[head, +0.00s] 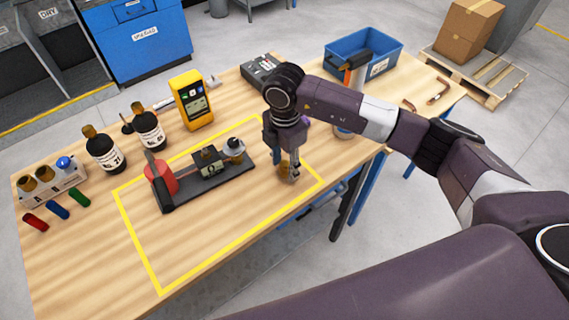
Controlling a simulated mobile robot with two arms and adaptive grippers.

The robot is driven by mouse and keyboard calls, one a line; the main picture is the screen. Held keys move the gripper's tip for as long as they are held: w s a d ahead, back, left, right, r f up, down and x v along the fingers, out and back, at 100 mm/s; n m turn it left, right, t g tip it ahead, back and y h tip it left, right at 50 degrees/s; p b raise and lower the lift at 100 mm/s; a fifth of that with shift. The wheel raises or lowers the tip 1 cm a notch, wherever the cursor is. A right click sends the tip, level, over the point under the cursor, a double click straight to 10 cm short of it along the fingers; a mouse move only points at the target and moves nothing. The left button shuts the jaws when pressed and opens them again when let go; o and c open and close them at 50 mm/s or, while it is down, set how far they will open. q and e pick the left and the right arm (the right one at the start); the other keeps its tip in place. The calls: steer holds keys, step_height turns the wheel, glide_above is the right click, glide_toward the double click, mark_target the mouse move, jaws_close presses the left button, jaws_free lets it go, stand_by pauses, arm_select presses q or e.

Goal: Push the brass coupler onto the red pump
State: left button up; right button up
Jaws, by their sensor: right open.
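The red pump (160,178) stands at the left end of a black base plate (190,192) inside the yellow outline on the table. A small brass-coloured piece, apparently the brass coupler (283,170), is on the table at the right of the outline, partly hidden by my right gripper. My right gripper (293,176) points down at this piece, to the right of the base plate. It is open, and its fingers are close to the piece; I cannot tell whether they touch it. My left gripper is not in view.
Two dark bottles (104,150) and a yellow meter (191,102) stand behind. A blue bin (364,52) is at the back right. The outlined area's front is clear.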

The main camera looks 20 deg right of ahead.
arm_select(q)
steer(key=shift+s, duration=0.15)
arm_select(e)
steer(key=shift+f, duration=0.35)
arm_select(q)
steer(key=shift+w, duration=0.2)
arm_select(e)
jaws_close()
steer(key=shift+r, duration=0.2)
step_height(320, 180, up, 13)
steer(key=b, duration=0.3)
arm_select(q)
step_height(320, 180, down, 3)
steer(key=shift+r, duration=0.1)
arm_select(e)
step_height(320, 180, up, 7)
glide_above(284, 163)
steer(key=shift+f, duration=0.15)
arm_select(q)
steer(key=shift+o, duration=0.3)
